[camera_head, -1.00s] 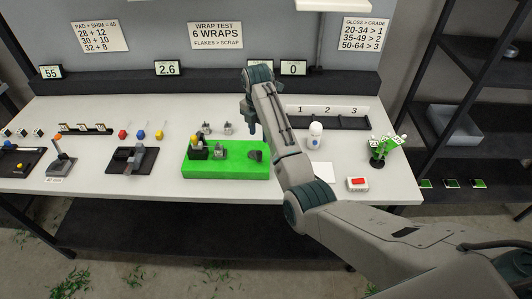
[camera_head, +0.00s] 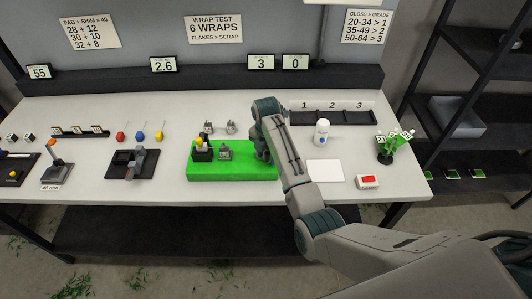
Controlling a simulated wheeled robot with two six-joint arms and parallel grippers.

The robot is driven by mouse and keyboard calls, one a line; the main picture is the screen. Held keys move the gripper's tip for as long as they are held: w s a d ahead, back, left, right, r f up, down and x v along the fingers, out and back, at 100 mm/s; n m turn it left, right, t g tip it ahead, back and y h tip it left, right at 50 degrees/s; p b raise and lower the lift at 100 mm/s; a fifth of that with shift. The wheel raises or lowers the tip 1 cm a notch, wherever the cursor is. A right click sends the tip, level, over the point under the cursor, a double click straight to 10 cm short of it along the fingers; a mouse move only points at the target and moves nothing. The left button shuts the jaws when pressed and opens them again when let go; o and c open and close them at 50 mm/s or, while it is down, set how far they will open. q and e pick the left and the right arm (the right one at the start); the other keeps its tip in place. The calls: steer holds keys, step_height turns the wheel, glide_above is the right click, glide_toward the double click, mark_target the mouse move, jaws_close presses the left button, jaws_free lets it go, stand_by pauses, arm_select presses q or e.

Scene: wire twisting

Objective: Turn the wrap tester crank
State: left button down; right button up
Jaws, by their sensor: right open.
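The wrap tester has a bright green base (camera_head: 230,174) in the middle of the bench. A black block with a yellow top (camera_head: 202,150) stands at its left, with a small grey clamp-like part (camera_head: 225,151) beside it. My right gripper (camera_head: 263,158) is lowered at the right end of the base and is open. It covers the dark grey part there, probably the crank, so contact cannot be told. My left gripper is out of view.
A display reads 3 (camera_head: 261,63), and the one beside it reads 0 (camera_head: 295,62). A white bottle (camera_head: 321,132), a white pad (camera_head: 324,172) and a red-button box (camera_head: 368,181) stand right of my arm. Left of the base is a black fixture (camera_head: 131,163).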

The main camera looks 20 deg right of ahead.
steer(key=shift+c, duration=1.4)
jaws_close()
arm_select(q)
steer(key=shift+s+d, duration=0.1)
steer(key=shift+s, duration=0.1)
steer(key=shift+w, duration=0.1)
arm_select(e)
steer(key=shift+a, duration=0.1)
